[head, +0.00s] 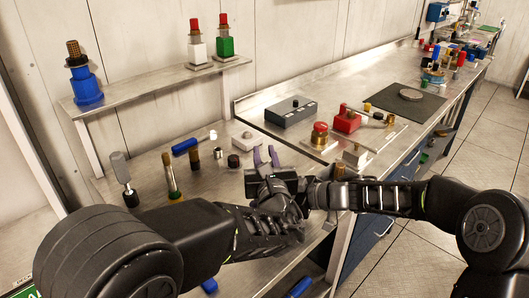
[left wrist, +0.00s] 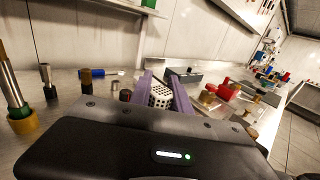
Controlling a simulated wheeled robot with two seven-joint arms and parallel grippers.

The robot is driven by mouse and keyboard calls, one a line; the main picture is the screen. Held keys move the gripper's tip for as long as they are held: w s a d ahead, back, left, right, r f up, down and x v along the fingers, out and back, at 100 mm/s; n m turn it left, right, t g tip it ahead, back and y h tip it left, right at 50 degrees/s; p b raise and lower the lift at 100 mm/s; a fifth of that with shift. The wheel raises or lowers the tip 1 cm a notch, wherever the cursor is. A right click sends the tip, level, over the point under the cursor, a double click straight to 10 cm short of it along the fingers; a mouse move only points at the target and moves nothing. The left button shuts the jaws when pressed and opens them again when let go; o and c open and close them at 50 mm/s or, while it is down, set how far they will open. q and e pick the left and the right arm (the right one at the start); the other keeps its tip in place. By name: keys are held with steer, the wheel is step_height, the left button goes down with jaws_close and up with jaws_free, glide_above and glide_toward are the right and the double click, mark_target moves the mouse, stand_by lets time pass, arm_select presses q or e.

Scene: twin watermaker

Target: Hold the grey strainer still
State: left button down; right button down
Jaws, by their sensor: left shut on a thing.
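The grey strainer (left wrist: 160,97) is a pale, light-grey body with dark round holes. In the left wrist view it sits between the two purple fingers of my left gripper (left wrist: 163,90), which is shut on it. In the head view the same gripper (head: 265,156) reaches over the front part of the steel bench, and the strainer is mostly hidden there. Its lower part is hidden in the left wrist view. My right gripper (head: 318,193) comes in from the right, close beside the left wrist, and its fingers cannot be made out.
A grey control box (head: 291,111) stands behind. A red-capped fitting (head: 319,136) and a red block (head: 347,119) are to the right. A blue-handled tool (head: 186,146) and small dark fittings lie left. A raised shelf (head: 150,86) holds blue, white and green pieces.

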arm_select(q)
steer(key=shift+f, duration=0.65)
steer(key=c, duration=1.1)
jaws_free()
steer(key=shift+f, duration=0.1)
steer(key=shift+c, duration=0.2)
steer(key=shift+s, duration=0.1)
steer(key=s+d, duration=0.1)
steer(key=s, duration=1)
steer(key=shift+s+d, duration=0.3)
steer(key=shift+s, duration=0.05)
arm_select(e)
steer(key=shift+c, duration=2.4)
jaws_free()
steer(key=shift+d, duration=0.15)
